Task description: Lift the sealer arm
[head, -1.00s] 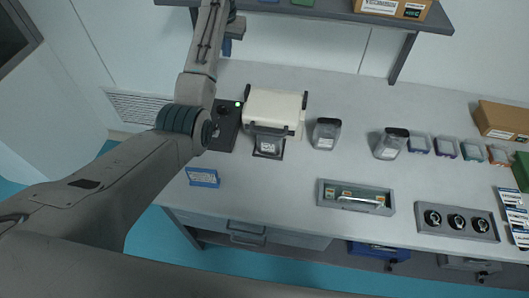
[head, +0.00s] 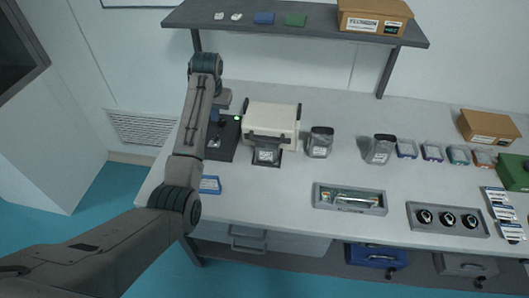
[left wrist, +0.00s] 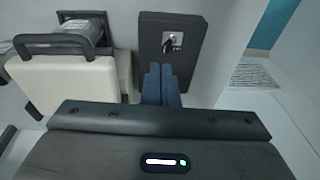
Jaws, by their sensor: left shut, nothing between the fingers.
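The sealer (head: 270,117) is a cream box on the table, with a dark handle bar (head: 268,139) across its near side. A dark plate with a pale label (head: 266,156) lies in front of it. The sealer (left wrist: 68,85) and its dark looped handle (left wrist: 50,38) also show at the left of the left wrist view. My left gripper (left wrist: 162,84) is shut and empty. Its blue fingers are beside the sealer, near the end of a dark control box (left wrist: 173,50) with a switch; contact cannot be told. My right gripper is not in view.
A blue sign (head: 210,185) is near the front edge. Two lidded jars (head: 320,143) and a grey tray (head: 350,198) are to the right. A shelf (head: 300,24) spans the back.

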